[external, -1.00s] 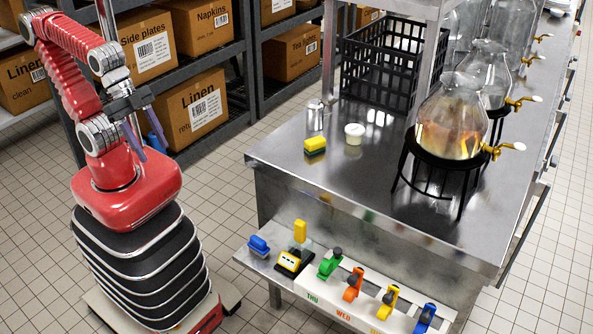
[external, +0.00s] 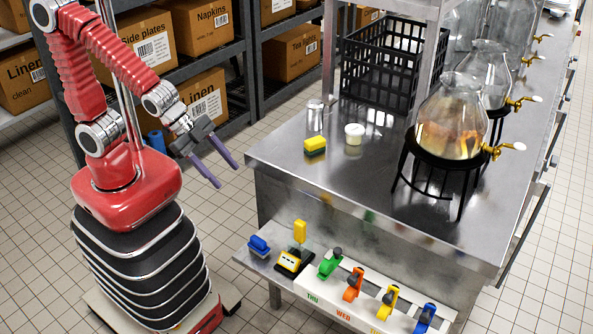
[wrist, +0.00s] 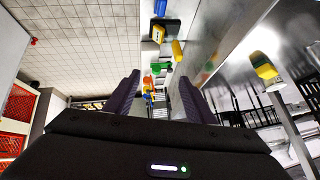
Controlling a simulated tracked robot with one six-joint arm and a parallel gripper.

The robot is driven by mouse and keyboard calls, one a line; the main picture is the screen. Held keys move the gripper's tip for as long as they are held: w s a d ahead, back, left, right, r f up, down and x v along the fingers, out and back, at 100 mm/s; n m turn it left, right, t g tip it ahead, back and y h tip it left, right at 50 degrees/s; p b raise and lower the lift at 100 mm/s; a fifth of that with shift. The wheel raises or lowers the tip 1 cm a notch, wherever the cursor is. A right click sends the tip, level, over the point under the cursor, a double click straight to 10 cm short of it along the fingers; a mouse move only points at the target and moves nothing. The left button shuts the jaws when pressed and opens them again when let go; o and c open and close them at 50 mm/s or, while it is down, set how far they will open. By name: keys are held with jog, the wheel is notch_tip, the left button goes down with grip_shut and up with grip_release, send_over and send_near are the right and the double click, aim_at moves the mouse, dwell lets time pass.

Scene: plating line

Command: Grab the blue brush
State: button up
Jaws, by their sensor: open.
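A small blue block-shaped item, which looks like the blue brush (external: 259,245), lies at the left end of the low front shelf. In the wrist view the blue brush (wrist: 160,8) is at the top edge and partly cut off. My gripper (external: 227,175) is open and empty, in the air left of the steel counter, above and to the left of the brush. In the wrist view its two dark fingers (wrist: 160,80) stand apart with nothing between them.
Right of the brush stands a black-and-yellow device (external: 294,261), then a row of coloured tape-dispenser-like items, including a green one (external: 330,264). The steel counter (external: 300,180) overhangs the shelf and holds a yellow-green sponge (external: 315,146). The floor between my base and shelf is clear.

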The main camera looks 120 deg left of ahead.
jog(key=m+t, duration=0.1)
send_over(252, 236)
notch_tip(252, 236, down, 9)
jog(key=f+t, duration=0.1)
jog(key=f, duration=0.3)
jog(key=a+f+h, duration=0.1)
jog(key=f, duration=0.4)
jog(key=f+m+t+h, duration=0.1)
jog(key=f, duration=0.4)
jog(key=shift+w+a+f+t, duration=0.2)
jog(key=shift+a+f+t, duration=0.05)
jog(key=shift+a+t, duration=0.1)
jog(key=shift+n+t+h, duration=0.5)
jog(key=shift+n+t, duration=0.2)
jog(key=shift+t, duration=0.15)
jog(key=s+f, duration=0.2)
jog(key=f, duration=0.1)
jog(key=s+d+f, duration=0.1)
jog(key=f, duration=0.1)
jog(key=shift+s+f, duration=0.2)
jog(key=shift+s, duration=0.15)
jog(key=shift+s+f+n+t, duration=0.4)
jog(key=shift+s+f, duration=0.1)
jog(key=shift+s, duration=0.15)
jog(key=shift+w+d, duration=0.1)
jog(key=shift+x, duration=1.15)
